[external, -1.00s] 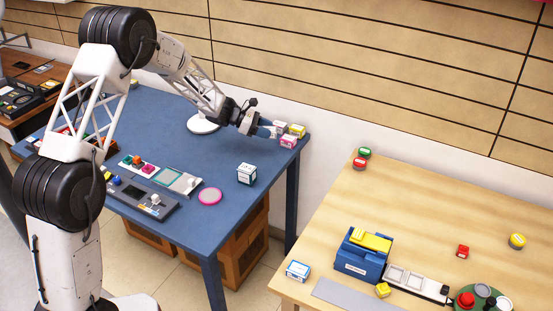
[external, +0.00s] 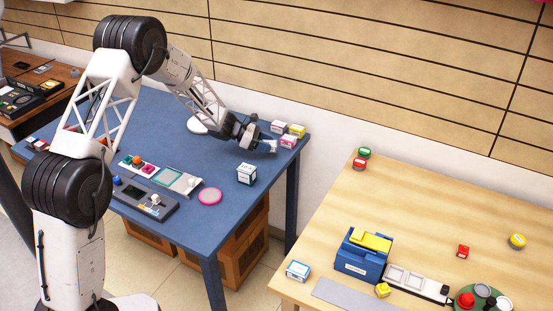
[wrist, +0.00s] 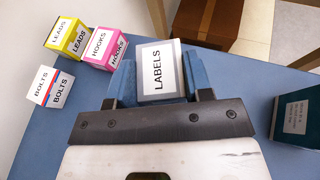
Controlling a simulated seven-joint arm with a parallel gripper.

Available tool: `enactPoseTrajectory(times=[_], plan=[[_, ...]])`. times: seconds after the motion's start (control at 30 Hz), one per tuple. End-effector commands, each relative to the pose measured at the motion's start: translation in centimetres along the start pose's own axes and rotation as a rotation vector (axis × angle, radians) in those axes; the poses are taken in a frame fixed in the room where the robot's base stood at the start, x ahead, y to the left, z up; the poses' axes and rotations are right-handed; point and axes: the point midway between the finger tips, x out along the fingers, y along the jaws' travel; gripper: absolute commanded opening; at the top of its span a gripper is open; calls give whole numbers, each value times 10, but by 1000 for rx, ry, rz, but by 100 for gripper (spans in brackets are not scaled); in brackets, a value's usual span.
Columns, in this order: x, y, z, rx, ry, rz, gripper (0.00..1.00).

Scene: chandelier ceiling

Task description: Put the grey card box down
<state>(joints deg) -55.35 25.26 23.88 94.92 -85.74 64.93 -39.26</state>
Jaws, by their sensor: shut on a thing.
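My gripper (external: 264,146) is over the far right corner of the blue table (external: 225,150). In the wrist view my gripper (wrist: 160,88) has its two blue fingers shut on the sides of the grey card box (wrist: 158,70). The box has a white face reading LABELS. In the external view the grey card box (external: 271,146) is small and partly hidden by the fingers. I cannot tell whether its underside touches the table.
A pink HOOKS box (wrist: 104,48), yellow LEADS box (wrist: 67,36) and white BOLTS box (wrist: 51,87) stand close on the left in the wrist view. A dark teal box (wrist: 298,116) is at the right. Free blue tabletop lies between it and my gripper.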

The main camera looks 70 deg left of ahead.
Motion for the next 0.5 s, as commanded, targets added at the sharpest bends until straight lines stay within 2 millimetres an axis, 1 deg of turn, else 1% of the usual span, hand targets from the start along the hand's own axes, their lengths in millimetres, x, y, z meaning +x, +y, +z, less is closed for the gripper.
enactPoseTrajectory(times=[0.3,0.4,0.5], plan=[[12,0,-28,-2,0,0,19],[14,0,-33,-2,0,0,19],[14,0,-34,-1,0,0,19]])
